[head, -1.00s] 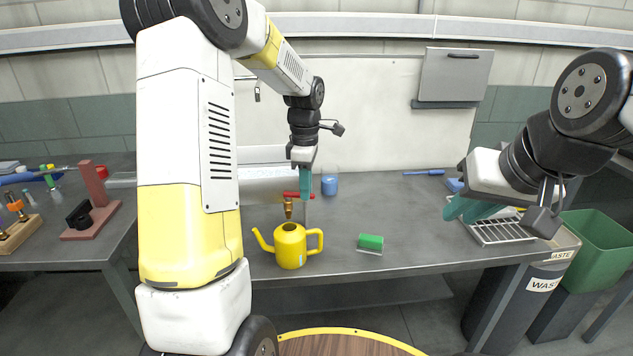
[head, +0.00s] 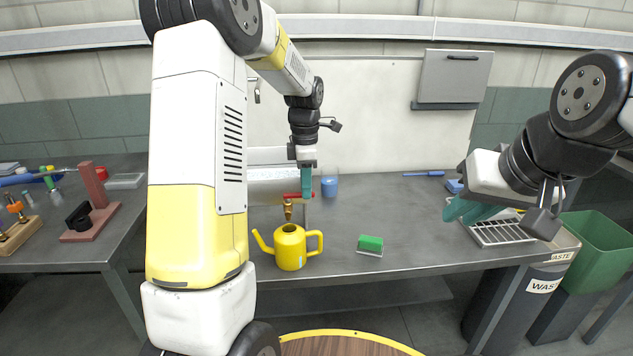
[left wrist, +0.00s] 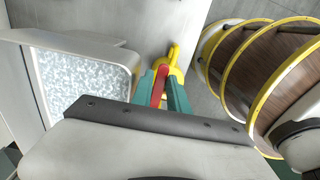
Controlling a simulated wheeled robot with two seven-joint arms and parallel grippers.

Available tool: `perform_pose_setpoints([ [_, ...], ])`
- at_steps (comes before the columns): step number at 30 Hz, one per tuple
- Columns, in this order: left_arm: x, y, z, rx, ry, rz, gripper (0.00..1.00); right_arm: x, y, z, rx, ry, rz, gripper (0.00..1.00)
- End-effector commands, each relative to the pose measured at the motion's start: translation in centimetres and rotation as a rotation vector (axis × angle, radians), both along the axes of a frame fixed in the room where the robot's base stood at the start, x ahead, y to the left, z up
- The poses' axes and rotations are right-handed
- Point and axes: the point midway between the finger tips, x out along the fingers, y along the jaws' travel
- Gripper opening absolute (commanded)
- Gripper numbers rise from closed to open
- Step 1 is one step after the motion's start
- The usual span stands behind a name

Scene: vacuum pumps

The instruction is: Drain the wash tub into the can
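The wash tub (head: 268,188) is a pale tub at the back of the bench, partly behind my left arm. Its water surface shows within the rim in the left wrist view (left wrist: 134,66). A brass tap (head: 288,209) with a red lever (head: 291,196) is at its front right. The yellow can (head: 290,250) stands upright below the tap; part of it shows in the left wrist view (left wrist: 173,58). My left gripper (head: 306,192) has its teal fingers around the red lever and looks shut on it. My right gripper (head: 468,210) is open and empty. I see no clear water stream.
A green-topped block (head: 370,243) lies right of the can, and a blue cup (head: 329,186) stands behind. A wire rack (head: 500,232) is at the bench's right end, by a waste bin (head: 540,287) and a green bin (head: 600,245). The bench middle is clear.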

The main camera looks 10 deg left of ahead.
Motion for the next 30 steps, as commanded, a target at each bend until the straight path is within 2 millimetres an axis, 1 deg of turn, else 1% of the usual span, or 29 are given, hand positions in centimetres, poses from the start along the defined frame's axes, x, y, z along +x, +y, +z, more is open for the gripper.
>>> perform_pose_setpoints([
  [1, 0.0, 0.0, 0.1, 0.000, -0.001, 0.000, 0.31, 0.0, 0.0, 0.0, 0.000, 0.000, 0.000, 0.21],
  [2, 0.0, 0.0, 0.0, 0.000, -0.001, 0.000, 0.37, 0.0, 0.0, 0.0, 0.000, 0.000, 0.000, 0.21],
  [11, -0.1, 0.0, 0.0, 0.000, 0.002, -0.002, 0.37, 0.0, 0.0, 0.0, 0.000, 0.000, 0.000, 0.21],
  [14, 0.0, 0.0, 0.6, 0.000, 0.000, -0.003, 0.37, 0.0, 0.0, 0.0, 0.000, 0.000, 0.000, 0.21],
  [17, 0.0, 0.0, 2.0, 0.001, -0.002, -0.003, 0.37, 0.0, 0.0, 0.0, 0.000, 0.000, 0.000, 0.21],
  [24, 0.0, 0.0, 6.1, 0.000, -0.002, -0.002, 0.37, 0.0, 0.0, 0.0, 0.000, 0.000, 0.000, 0.21],
  [27, 0.0, 0.0, 7.1, 0.000, -0.001, -0.002, 0.37, 0.0, 0.0, 0.0, 0.000, 0.000, 0.000, 0.21],
  [30, 0.0, 0.0, 7.7, 0.001, 0.000, -0.002, 0.37, 0.0, 0.0, 0.0, 0.000, 0.000, 0.000, 0.21],
])
